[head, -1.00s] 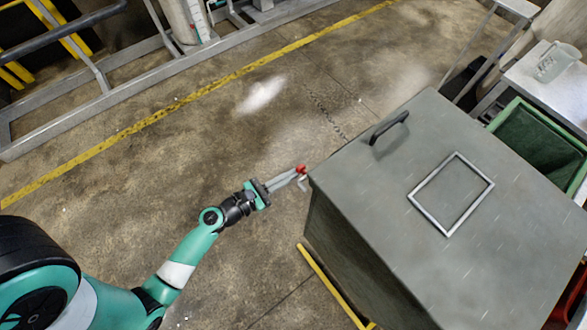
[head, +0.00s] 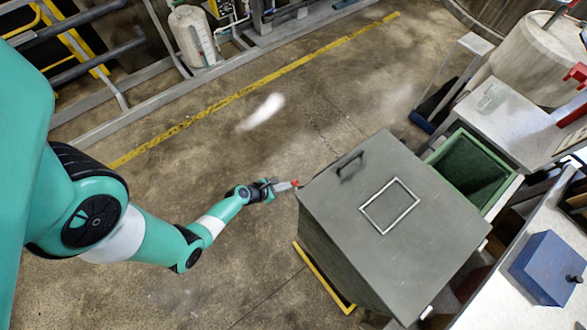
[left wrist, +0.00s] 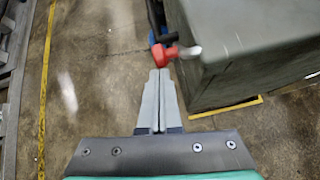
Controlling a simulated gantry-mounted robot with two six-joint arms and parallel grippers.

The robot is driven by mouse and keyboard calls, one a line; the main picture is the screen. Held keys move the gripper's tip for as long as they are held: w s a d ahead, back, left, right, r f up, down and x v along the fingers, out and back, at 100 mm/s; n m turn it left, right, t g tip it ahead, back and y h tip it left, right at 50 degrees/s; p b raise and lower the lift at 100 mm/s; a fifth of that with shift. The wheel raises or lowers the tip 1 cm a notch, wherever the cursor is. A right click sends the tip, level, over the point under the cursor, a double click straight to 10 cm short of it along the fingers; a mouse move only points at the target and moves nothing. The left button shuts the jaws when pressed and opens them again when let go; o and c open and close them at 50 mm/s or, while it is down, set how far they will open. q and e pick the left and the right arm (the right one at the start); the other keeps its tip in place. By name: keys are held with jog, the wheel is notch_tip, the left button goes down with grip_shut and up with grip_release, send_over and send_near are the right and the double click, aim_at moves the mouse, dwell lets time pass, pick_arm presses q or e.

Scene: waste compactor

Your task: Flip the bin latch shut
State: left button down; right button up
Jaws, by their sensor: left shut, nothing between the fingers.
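The grey bin (head: 370,235) stands right of centre in the head view, with a dark handle and a pale rectangular frame on its closed lid (head: 420,215). In the left wrist view the red latch (left wrist: 163,54) has a pale metal end towards the bin (left wrist: 230,60). My left gripper (head: 279,187) is shut and empty, its fingertips by the latch. In the left wrist view the fingertips (left wrist: 158,72) lie just below the red part; I cannot tell whether they touch it. My right gripper is not in view.
A green open container (head: 468,170) stands behind the bin on the right. A blue box (head: 548,268) lies on a pale surface at the right edge. A yellow floor line (head: 250,88) crosses the back. The concrete floor left of the bin is clear.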

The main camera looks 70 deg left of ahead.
pick_arm(q)
jog(key=shift+w+a+r+p, duration=0.3)
jog(key=shift+w+r+p, duration=0.3)
jog(key=shift+w, duration=0.1)
jog(key=shift+w+a+r+p, duration=0.35)
jog(key=shift+w+r+p, duration=0.3)
jog(key=shift+w, duration=0.1)
jog(key=shift+w+a+r+p, duration=0.3)
jog(key=shift+w+r+p, duration=0.3)
jog(key=shift+w, duration=0.1)
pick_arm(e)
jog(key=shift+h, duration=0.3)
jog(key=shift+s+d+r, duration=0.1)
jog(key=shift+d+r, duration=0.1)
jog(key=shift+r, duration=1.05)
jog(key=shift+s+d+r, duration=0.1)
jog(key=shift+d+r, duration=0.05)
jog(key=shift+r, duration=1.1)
pick_arm(q)
jog(key=shift+w+a, duration=0.1)
jog(key=shift+r, duration=0.15)
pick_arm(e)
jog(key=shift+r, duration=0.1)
